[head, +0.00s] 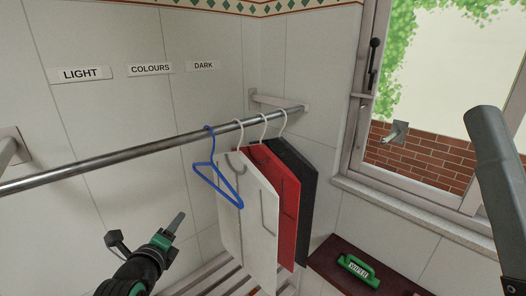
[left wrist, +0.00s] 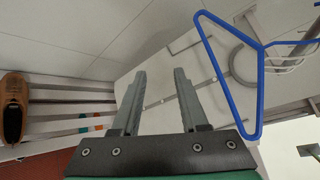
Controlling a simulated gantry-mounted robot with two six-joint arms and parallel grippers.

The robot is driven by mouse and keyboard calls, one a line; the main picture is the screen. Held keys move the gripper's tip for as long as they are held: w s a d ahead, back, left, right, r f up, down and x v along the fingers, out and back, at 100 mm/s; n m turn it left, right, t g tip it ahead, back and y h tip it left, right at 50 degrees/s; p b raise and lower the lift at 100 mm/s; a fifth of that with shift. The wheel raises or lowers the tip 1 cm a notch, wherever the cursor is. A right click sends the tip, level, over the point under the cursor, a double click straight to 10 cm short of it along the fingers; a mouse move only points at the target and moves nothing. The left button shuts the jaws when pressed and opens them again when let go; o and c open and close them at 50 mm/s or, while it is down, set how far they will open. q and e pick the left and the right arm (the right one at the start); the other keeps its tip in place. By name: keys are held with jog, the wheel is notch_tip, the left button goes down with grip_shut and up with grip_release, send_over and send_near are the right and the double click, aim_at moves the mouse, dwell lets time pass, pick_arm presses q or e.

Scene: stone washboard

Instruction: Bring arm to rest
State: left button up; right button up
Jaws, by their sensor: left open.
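My left gripper (head: 170,232) is at the lower left in the head view, below the metal rail and left of the hangers. In the left wrist view it is open (left wrist: 160,85), with nothing between its two fingers. A blue hanger (head: 219,184) hangs empty on the rail. It shows at the right in the left wrist view (left wrist: 232,50), beside the fingers and apart from them. My right gripper is not in view; a grey part at the right edge appears to be my right arm.
The metal rail (head: 105,158) crosses from left to corner. White (head: 238,210), red (head: 283,210) and black (head: 306,182) flat pieces hang there. Slats (head: 212,280) lie below. A green-handled brush (head: 358,269) rests on a dark red surface (head: 325,262) under the window. A brown object (left wrist: 14,105) lies by slats.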

pick_arm(q)
jog(key=s+d+r+n+t+h, duration=0.1)
jog(key=s+d+r+n+t, duration=0.15)
jog(key=r, duration=0.45)
jog(key=s+d+r+n+t, duration=0.1)
jog(key=s+r+n+t, duration=0.1)
jog(key=s+r, duration=0.35)
jog(key=s+d+r+n+t+h, duration=0.1)
jog(key=d+r+n+t, duration=0.1)
jog(key=r, duration=0.7)
jog(key=s+r+n+t, duration=0.3)
jog(key=s+r+n, duration=0.35)
jog(key=s, duration=0.25)
jog(key=s+r+n+t, duration=0.3)
jog(key=s+r+n, duration=0.3)
jog(key=s+n, duration=0.25)
notch_tip(320, 180, up, 28)
jog(key=n+p, duration=0.1)
jog(key=p, duration=2.6)
jog(key=shift+s+d+f+n+h, duration=0.15)
jog(key=shift+s+d+n+h, duration=0.05)
jog(key=shift+s+n+h, duration=0.2)
